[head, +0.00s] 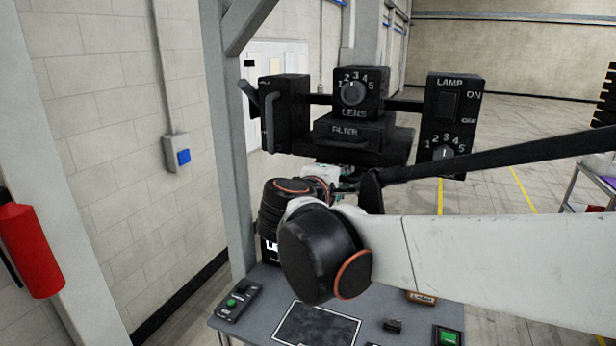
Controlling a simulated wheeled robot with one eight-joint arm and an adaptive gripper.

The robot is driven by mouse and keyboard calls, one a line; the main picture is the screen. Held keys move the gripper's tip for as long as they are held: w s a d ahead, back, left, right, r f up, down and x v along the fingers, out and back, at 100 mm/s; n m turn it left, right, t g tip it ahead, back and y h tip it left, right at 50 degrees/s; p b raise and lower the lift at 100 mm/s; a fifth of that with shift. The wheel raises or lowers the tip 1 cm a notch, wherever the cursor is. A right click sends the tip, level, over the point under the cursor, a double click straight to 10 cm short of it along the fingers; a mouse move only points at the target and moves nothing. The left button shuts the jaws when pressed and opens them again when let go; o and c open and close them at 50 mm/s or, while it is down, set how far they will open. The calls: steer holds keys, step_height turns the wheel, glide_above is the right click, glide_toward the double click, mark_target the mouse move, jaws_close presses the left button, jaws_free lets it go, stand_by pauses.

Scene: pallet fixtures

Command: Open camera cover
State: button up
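A black camera fixture stands on the grey post above the table. It has a LENS dial box (359,92), a FILTER block (345,132) below it, and a LAMP box (455,110) at the right with a switch and a numbered dial. A black box with a vertical handle (285,112) is at the left; its small label is unreadable, and I cannot tell whether it is the camera cover or whether it is open. My gripper (342,184) is just below the fixture, mostly hidden behind my arm. Its fingers and any contact are unclear.
A long black bar (500,152) slants to the right from beside my arm. A wall switch (178,155) and red extinguisher (30,250) are left.

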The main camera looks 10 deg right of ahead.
jaws_close()
steer(key=f+v, duration=0.2)
steer(key=v, duration=1)
steer(key=shift+s+a+f+p, duration=0.25)
steer(key=shift+s+p, duration=0.05)
steer(key=shift+s, duration=0.05)
jaws_free()
steer(key=shift+s+a, duration=0.1)
steer(key=shift+a, duration=0.05)
